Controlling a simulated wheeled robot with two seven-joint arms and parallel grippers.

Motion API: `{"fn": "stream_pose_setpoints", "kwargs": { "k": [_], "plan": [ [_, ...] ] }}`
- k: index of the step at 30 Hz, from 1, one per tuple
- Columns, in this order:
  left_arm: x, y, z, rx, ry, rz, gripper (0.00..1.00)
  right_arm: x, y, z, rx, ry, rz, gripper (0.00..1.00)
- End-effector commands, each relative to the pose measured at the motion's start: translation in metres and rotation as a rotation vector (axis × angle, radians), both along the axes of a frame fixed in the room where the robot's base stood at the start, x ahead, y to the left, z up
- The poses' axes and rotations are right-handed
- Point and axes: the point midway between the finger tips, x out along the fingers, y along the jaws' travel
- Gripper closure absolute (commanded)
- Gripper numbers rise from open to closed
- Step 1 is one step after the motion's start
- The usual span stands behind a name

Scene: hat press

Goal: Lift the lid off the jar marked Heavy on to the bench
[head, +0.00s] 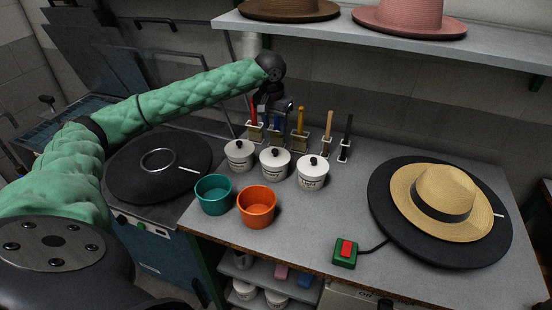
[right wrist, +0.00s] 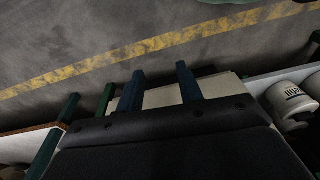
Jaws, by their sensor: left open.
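Three white lidded jars stand in a row on the grey bench in the head view: a left jar (head: 239,157), a middle jar (head: 275,166) and a right jar (head: 312,175). Each has a white lid with a black knob, and all three lids are on. Their labels are too small to read, so I cannot tell which is marked Heavy. My left gripper (head: 273,108) is open, above and behind the middle jar, near the tool holders, and apart from the lids.
A teal cup (head: 213,195) and an orange cup (head: 256,207) stand in front of the jars. Upright tools in holders stand behind them. A red-button box (head: 345,253) and a straw hat (head: 443,192) are to the right. Bare bench (head: 345,208) lies between jars and hat.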

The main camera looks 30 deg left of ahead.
Motion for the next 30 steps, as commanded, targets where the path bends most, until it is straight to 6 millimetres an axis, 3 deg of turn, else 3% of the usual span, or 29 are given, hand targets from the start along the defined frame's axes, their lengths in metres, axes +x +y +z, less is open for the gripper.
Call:
{"fn": "stream_pose_setpoints", "kwargs": {
  "k": [16,20,30],
  "plan": [
    [0.0,0.0,-0.031,0.0,0.001,0.0,0.53,0.013,0.012,0.069,0.017,0.018,-0.006,0.64],
    [0.001,0.0,-0.038,0.001,0.003,0.0,0.53,0.01,0.011,0.066,0.015,0.021,-0.006,0.64],
    [0.003,0.001,-0.063,0.001,0.002,-0.001,0.53,0.001,0.005,0.036,0.008,0.02,-0.006,0.64]
  ]
}}
